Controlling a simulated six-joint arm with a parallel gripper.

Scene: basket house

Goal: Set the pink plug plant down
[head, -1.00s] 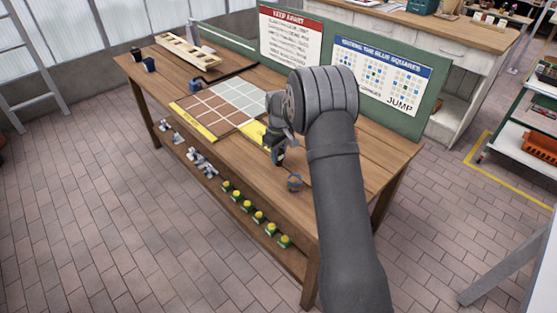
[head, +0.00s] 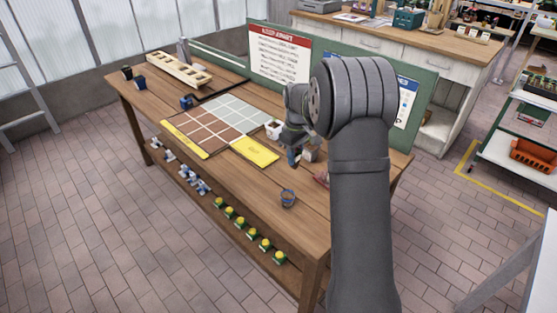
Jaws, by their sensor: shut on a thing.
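My gripper (head: 293,158) points down over the right part of the wooden workbench (head: 240,190), just right of the yellow mat. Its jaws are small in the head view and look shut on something. The pink plug plant cannot be made out; it is likely hidden by the jaws and the wrist. A tray grid of brown and grey-green squares (head: 215,123) lies left of the gripper, with a yellow mat (head: 256,151) at its right end. A white pot with dark filling (head: 273,130) stands just behind the mat.
A blue cup-like pot (head: 288,198) stands near the front edge. A small grey block (head: 310,154) and a reddish object (head: 322,178) lie right of the gripper. A pale wooden rack (head: 179,70) and dark pots (head: 138,82) stand far left. A green board (head: 415,105) backs the bench.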

